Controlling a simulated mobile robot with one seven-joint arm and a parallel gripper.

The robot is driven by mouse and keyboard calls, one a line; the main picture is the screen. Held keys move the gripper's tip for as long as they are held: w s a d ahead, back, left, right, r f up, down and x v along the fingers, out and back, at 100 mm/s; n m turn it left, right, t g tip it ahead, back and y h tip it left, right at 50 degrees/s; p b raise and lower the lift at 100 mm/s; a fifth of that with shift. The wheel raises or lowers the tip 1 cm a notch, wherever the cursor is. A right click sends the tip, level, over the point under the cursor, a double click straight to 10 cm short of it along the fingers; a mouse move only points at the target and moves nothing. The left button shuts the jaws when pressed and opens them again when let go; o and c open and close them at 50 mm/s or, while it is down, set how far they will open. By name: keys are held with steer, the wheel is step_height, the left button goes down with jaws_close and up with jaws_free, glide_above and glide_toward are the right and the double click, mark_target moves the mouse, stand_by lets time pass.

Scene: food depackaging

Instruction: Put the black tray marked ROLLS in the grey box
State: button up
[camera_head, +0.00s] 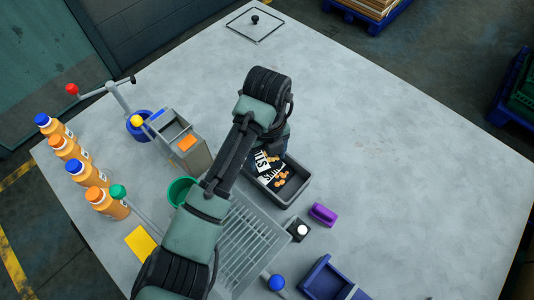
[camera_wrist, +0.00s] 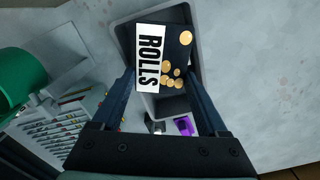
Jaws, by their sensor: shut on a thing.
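The black tray marked ROLLS (camera_wrist: 178,45) shows in the wrist view with a white label and several round orange-tan pictures. My gripper (camera_wrist: 160,80) is shut on it, one finger at each side. The grey box (camera_wrist: 202,32) lies behind the tray in this view, and the tray overlaps its opening. In the head view the tray (camera_head: 280,182) appears within the outline of the grey box (camera_head: 304,184), below my gripper (camera_head: 270,146), which partly covers it. I cannot tell whether the tray touches the box floor.
A purple block (camera_head: 323,214) and a small black-and-white device (camera_head: 299,230) stand near the box. A slatted grey rack (camera_head: 250,238), a green cup (camera_head: 181,190) and a blue bin (camera_head: 325,280) are close by. Several orange bottles (camera_head: 68,148) stand left. The table's right side is clear.

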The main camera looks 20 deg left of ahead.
steer(key=shift+f, duration=0.5)
steer(key=o, duration=1.5)
steer(key=shift+c, duration=0.2)
steer(key=shift+r, duration=0.1)
